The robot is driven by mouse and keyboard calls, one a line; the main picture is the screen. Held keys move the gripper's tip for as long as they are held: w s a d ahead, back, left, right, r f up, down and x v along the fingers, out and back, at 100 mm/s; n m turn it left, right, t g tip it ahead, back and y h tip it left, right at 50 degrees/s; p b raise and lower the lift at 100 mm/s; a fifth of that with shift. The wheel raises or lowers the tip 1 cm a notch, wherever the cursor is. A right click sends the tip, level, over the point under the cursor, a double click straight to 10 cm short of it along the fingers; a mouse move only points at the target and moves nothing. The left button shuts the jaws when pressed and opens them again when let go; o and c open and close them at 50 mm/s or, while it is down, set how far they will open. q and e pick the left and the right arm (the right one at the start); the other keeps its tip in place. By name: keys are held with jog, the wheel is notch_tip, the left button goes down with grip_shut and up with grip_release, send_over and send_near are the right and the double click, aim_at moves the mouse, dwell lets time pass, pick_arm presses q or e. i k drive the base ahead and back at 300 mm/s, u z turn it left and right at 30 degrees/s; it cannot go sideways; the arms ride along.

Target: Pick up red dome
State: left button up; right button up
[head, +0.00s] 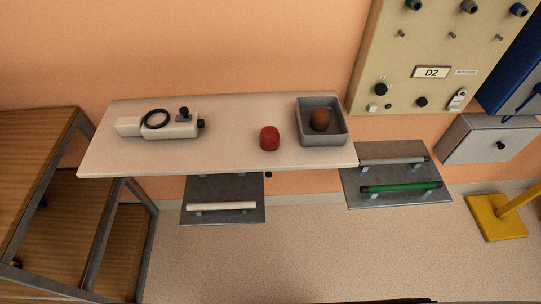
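The red dome (269,138) stands upright on the pale shelf (231,119), right of the shelf's middle and close to its front edge. It is a short red piece with a rounded top, and nothing touches it. Neither of my grippers shows in the head view.
A grey tray (323,141) holding a brown rounded piece (320,119) stands just right of the dome. A white device (159,126) with a black ring lies on the shelf's left. A wooden rack (38,185) stands at the left. The shelf between device and dome is clear.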

aim_at(269, 137)
jog(key=k, duration=0.95)
jog(key=u, duration=0.6)
jog(key=i, duration=1.35)
jog(key=z, duration=0.6)
